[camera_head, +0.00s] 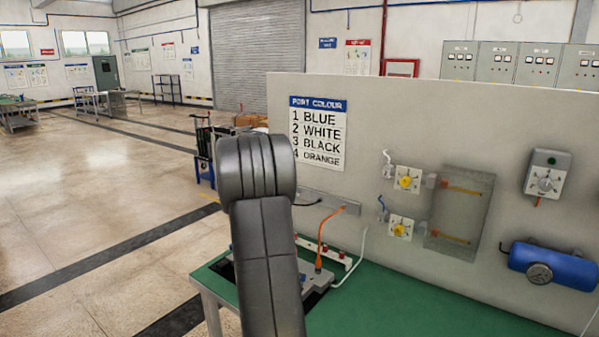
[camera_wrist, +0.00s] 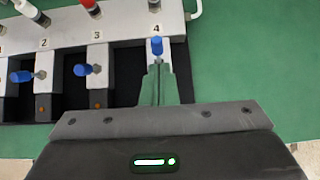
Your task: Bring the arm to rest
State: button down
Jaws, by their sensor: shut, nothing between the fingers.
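My arm (camera_head: 265,220) is a dark grey padded link rising through the middle of the head view, in front of the panel and bench. My gripper (camera_wrist: 158,82) shows only in the wrist view, where its greenish fingers are shut together with nothing between them. The fingertips point at the blue-tipped lever (camera_wrist: 157,47) below the number 4 on a light grey numbered block (camera_wrist: 125,27). I cannot tell whether they touch it. In the head view the gripper is hidden.
Blue levers (camera_wrist: 83,70) stand at number 3 and farther left. The green bench top (camera_head: 400,312) is bare at right. A wall panel (camera_head: 400,120) behind it carries yellow knobs (camera_head: 405,182), a blue tank (camera_head: 553,266) and a port colour sign (camera_head: 318,133). Open floor (camera_head: 100,200) lies left.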

jog(key=shift+s+a+f+b, duration=0.1)
jog(key=shift+s+f+b, duration=0.2)
jog(key=shift+f+b, duration=0.15)
jog(key=shift+f+t+h+b, duration=0.3)
jog(key=shift+f+t+b, duration=0.15)
jog(key=shift+b, duration=0.35)
jog(key=f+t+b, duration=0.1)
jog(key=b, duration=0.2)
jog(key=s+a+f+t+h+b, duration=0.1)
jog(key=b, duration=0.2)
jog(key=shift+s+a+f, duration=0.15)
jog(key=shift+s+a+b, duration=0.3)
jog(key=shift+s+a, duration=0.2)
jog(key=shift+s, duration=0.1)
